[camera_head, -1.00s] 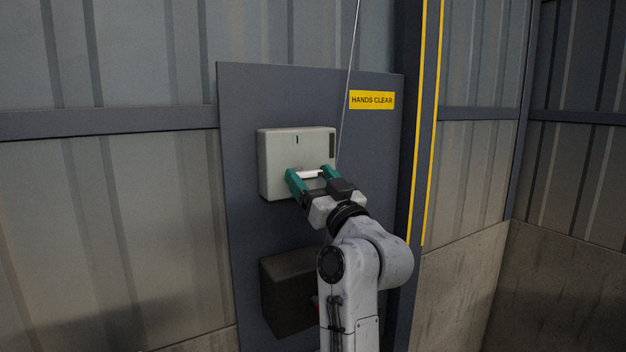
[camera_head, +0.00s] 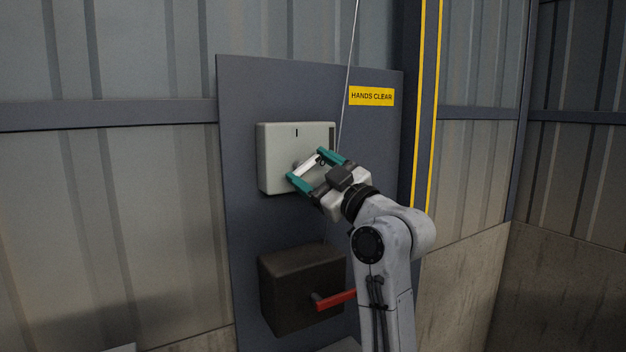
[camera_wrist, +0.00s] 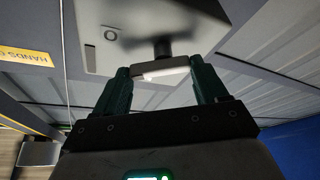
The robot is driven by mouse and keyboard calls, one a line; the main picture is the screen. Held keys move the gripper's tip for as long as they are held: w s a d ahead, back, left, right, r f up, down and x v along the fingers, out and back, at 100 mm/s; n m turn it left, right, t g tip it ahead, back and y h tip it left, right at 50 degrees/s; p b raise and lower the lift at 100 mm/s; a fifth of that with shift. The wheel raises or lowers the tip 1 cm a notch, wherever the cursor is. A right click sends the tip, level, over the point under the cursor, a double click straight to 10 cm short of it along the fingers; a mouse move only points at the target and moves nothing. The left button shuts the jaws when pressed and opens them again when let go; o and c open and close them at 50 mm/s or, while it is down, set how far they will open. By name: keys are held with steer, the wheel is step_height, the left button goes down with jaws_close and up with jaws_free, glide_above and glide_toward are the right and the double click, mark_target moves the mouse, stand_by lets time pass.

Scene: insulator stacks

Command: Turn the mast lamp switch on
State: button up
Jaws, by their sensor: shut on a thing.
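A pale grey switch box (camera_head: 275,160) is fixed to the dark panel. It has an "I" mark (camera_head: 297,132) at its top, and a ring-shaped "O" mark (camera_wrist: 110,35) shows in the wrist view. A white bar handle (camera_head: 306,164) sits on a dark shaft (camera_wrist: 162,48) at the front of the box. My gripper (camera_head: 307,166) is shut on the handle, with one teal finger at each end. The handle is tilted, its right end higher in the head view. The handle also shows between the fingers in the wrist view (camera_wrist: 165,73).
Below is a dark box (camera_head: 290,290) with a red lever (camera_head: 337,299), close to my arm. A thin cable (camera_head: 349,70) runs down beside the switch box. The panel's left part is clear.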

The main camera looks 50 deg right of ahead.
steer(key=n+g+y+b, duration=0.1)
steer(key=n, duration=0.3)
steer(key=n+g+y+b, duration=0.1)
steer(key=n+y+b, duration=0.1)
steer(key=n, duration=0.2)
steer(key=shift+r, duration=0.1)
steer(key=n+g+b, duration=0.1)
steer(key=n, duration=0.1)
steer(key=n+b, duration=0.1)
steer(key=n, duration=0.2)
steer(key=shift+w+a+r+g, duration=0.1)
steer(key=shift+a+r+g, duration=0.05)
steer(key=shift+g, duration=0.25)
steer(key=shift+y, duration=0.4)
steer(key=o, duration=1.1)
steer(key=shift+c, duration=0.2)
steer(key=s+d+b, duration=0.1)
steer(key=s, duration=0.9)
steer(key=shift+s, duration=0.4)
